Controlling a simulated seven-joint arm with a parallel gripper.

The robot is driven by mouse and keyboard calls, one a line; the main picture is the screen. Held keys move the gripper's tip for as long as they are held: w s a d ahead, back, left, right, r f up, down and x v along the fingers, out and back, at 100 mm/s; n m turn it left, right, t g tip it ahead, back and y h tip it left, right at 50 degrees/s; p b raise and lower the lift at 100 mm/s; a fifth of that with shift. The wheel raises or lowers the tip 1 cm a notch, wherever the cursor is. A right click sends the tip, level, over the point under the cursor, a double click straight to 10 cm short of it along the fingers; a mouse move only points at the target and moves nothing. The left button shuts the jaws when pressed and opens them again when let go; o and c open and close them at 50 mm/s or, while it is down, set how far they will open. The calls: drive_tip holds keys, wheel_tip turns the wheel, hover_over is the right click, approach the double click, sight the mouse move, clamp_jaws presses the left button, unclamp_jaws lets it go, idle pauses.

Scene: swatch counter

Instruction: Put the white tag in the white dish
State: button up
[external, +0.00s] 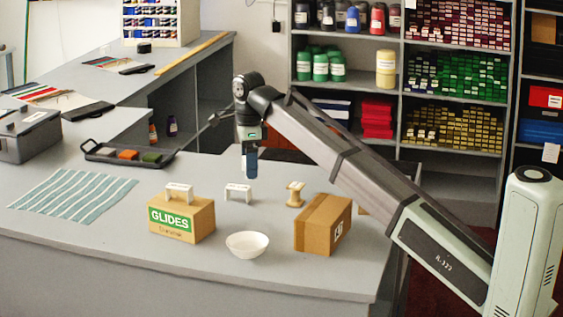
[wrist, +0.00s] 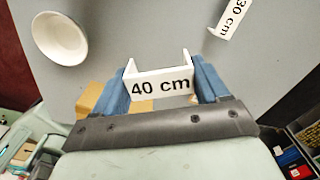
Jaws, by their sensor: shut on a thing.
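My gripper (wrist: 160,82) is shut on a white tag (wrist: 146,71) marked "40 cm", with a blue finger at each end of it. In the external view my gripper (external: 250,165) points down above the counter, and the held tag is mostly hidden there. The white dish (external: 247,252) is a round, empty bowl on the counter, nearer the camera than my gripper. It also shows at the upper left of the wrist view (wrist: 72,54), apart from the tag.
Another white tag (wrist: 232,16) reads "30 cm". White tags show on the counter (external: 238,188) and on the GLIDES box (external: 179,187). A wooden spool (external: 295,195) and a cardboard box (external: 318,224) stand right. A striped cloth (external: 72,196) and black tray (external: 98,157) lie left.

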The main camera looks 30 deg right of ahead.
drive_tip(key=s+a+n, duration=0.1)
drive_tip(key=s+a, duration=0.6)
drive_tip(key=s, duration=0.1)
drive_tip(key=n, duration=0.6)
approach(259, 238)
drive_tip(key=s+a+r, duration=0.2)
drive_tip(key=s+r, duration=0.1)
drive_tip(key=f+n, duration=0.2)
drive_tip(key=n, duration=0.4)
drive_tip(key=shift+s+f, duration=0.2)
drive_tip(key=shift+f, duration=1.95)
drive_tip(key=shift+s+f, duration=0.2)
drive_tip(key=shift+f, duration=1.95)
drive_tip(key=shift+f, duration=0.15)
drive_tip(key=o, duration=1)
